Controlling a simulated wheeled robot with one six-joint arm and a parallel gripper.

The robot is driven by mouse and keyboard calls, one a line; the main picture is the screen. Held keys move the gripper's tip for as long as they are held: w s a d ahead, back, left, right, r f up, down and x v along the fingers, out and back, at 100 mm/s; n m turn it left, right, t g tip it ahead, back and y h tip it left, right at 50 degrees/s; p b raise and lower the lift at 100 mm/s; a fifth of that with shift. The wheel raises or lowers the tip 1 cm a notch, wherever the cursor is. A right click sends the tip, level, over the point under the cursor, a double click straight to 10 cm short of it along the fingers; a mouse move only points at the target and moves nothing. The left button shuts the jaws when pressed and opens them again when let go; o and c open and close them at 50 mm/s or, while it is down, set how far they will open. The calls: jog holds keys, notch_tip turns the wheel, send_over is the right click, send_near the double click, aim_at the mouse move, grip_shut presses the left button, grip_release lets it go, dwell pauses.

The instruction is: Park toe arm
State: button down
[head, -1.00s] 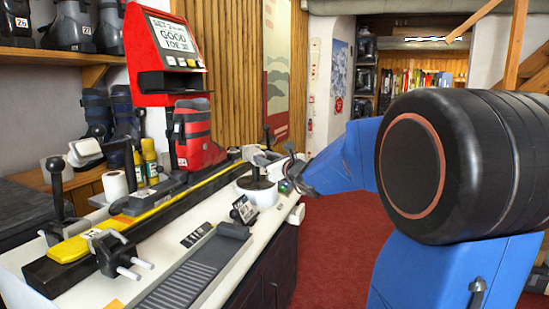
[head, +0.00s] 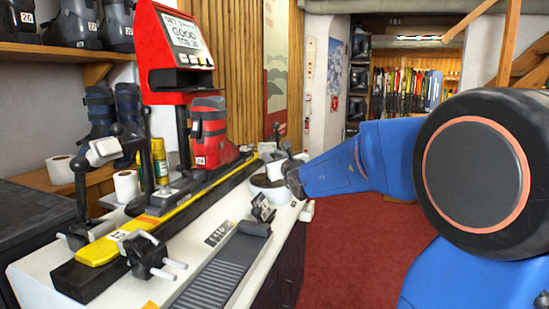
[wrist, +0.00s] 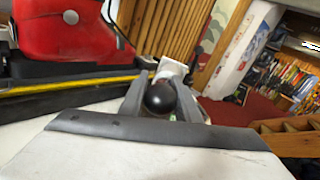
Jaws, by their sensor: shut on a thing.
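A red ski boot (head: 212,137) stands on the long black and yellow rail (head: 165,213) of the bench fixture. My gripper (head: 290,176) is at the far right end of the bench, beyond the boot's toe; the arm partly hides it. In the wrist view my gripper (wrist: 160,90) is shut on a black ball knob (wrist: 158,99), with a finger on each side. The knob seems to be the toe arm's handle; its lever is mostly hidden. The boot (wrist: 70,30) shows at upper left there, apart from my fingers.
A black ribbed tray (head: 215,275) lies along the front of the bench. Red carpet (head: 350,250) is clear at right.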

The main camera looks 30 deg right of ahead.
jog(key=shift+r, duration=0.1)
jog(key=c, duration=1.4)
grip_release()
jog(key=shift+o, duration=0.2)
jog(key=shift+s, duration=0.1)
jog(key=s+a, duration=0.1)
jog(key=s, duration=1.6)
jog(key=shift+a, duration=0.15)
